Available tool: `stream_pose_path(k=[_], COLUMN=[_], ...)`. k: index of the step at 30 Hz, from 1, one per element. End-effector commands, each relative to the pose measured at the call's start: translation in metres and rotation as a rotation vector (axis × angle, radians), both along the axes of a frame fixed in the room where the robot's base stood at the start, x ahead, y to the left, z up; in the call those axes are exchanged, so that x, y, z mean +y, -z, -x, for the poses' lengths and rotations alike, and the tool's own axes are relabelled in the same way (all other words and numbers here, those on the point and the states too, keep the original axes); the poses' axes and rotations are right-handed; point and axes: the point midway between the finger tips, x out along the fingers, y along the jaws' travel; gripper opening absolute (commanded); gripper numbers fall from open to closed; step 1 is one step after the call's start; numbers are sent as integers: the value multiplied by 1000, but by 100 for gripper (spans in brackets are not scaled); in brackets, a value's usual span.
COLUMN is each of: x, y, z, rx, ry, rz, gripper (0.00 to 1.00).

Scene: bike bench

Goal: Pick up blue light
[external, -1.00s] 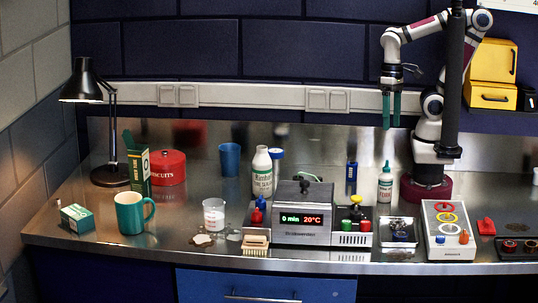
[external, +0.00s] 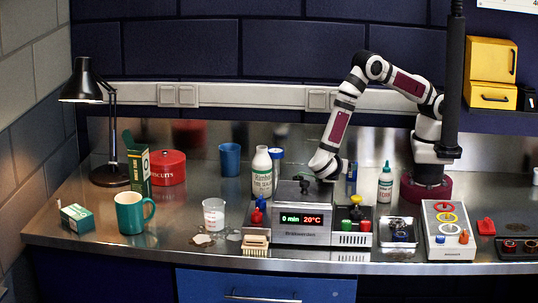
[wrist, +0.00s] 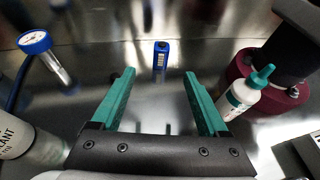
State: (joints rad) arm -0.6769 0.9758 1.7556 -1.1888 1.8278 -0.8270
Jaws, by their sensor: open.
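The blue light (external: 352,178) is a small upright blue block at the back of the steel bench, partly behind my wrist in the external view. In the wrist view the blue light (wrist: 161,48) shows a pale marked label on its side. It is beyond the fingertips and roughly midway between them. My gripper (wrist: 160,76) has its two teal fingers spread apart with nothing between them.
A white bottle with a teal cap (external: 385,183) stands right of the light. A blue-headed gauge (wrist: 35,42) and a large white bottle (external: 262,172) stand to the left. The grey display box (external: 303,205) is in front. Bench around the light is clear.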

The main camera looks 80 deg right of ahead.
Motion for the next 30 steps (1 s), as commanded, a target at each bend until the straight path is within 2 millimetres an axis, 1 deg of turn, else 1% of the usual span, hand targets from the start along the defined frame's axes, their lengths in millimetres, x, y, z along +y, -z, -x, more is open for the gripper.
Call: stream_pose_path(k=[3,7,9,14,19,22,28,29,30], x=[-29,-63,-76,-94,-125,-134,-135,-135,-135], y=[11,25,31,40,53,57,57,57,57], z=[8,16,19,24,33,35,35,35,35], rx=[6,4,3,2,3,0,-1,-1,-1], ry=[4,6,5,6,10,9,7,7,7], rz=[3,1,-1,-2,-2,-3,-4,-4,-4], gripper=[78,78,78,78,78,78,78,74,67])
